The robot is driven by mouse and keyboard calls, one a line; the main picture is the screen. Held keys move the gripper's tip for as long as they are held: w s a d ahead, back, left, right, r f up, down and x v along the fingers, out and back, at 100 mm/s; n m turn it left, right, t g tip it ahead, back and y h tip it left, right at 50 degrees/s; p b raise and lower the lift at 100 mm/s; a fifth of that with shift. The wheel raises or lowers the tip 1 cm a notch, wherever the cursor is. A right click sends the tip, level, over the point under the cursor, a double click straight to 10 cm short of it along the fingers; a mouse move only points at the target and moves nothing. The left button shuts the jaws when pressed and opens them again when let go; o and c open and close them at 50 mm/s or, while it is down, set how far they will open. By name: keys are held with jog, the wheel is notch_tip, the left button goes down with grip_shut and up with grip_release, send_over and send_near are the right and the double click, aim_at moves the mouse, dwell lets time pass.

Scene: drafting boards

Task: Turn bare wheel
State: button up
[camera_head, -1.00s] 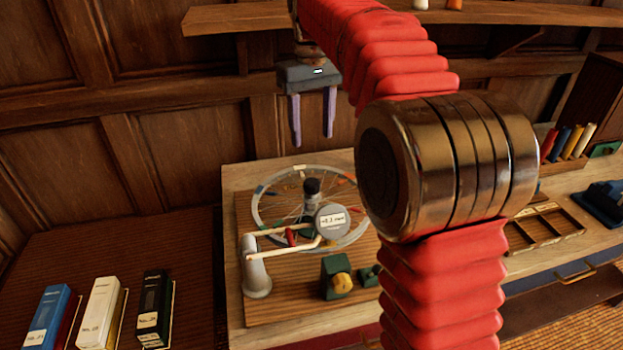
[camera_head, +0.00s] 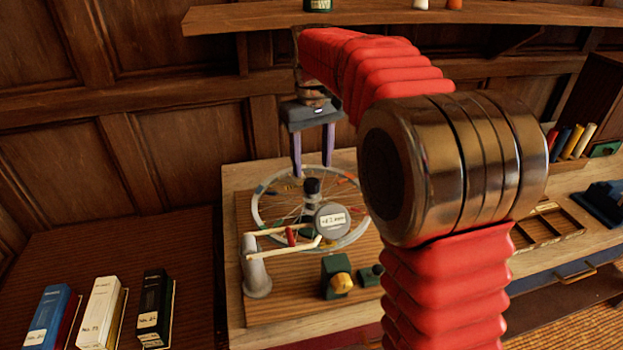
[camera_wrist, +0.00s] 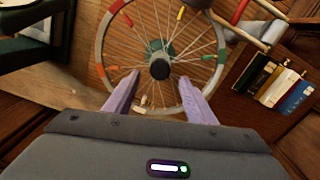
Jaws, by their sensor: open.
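The bare wheel (camera_head: 256,205) lies flat on a wooden board, with a pale rim, thin spokes and coloured marks around the rim. Its dark upright hub (camera_head: 311,188) stands in the middle. The wheel rim (camera_wrist: 222,48) and hub (camera_wrist: 160,68) also show in the wrist view. My gripper (camera_head: 312,170) is open and empty, pointing down above the far part of the wheel. In the wrist view its two purple fingers (camera_wrist: 158,82) appear on either side below the hub. I cannot tell whether a fingertip touches the rim.
A round dial gauge (camera_head: 331,221) and a cream-armed stand (camera_head: 257,270) sit at the wheel's near side. Several binders (camera_head: 98,312) stand at left. A shelf (camera_head: 400,14) runs above.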

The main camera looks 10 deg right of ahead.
aim_at(312, 181)
notch_tip(312, 181, down, 6)
jog(key=shift+r, duration=0.15)
jog(key=shift+c, duration=0.5)
grip_shut()
dwell(0.3)
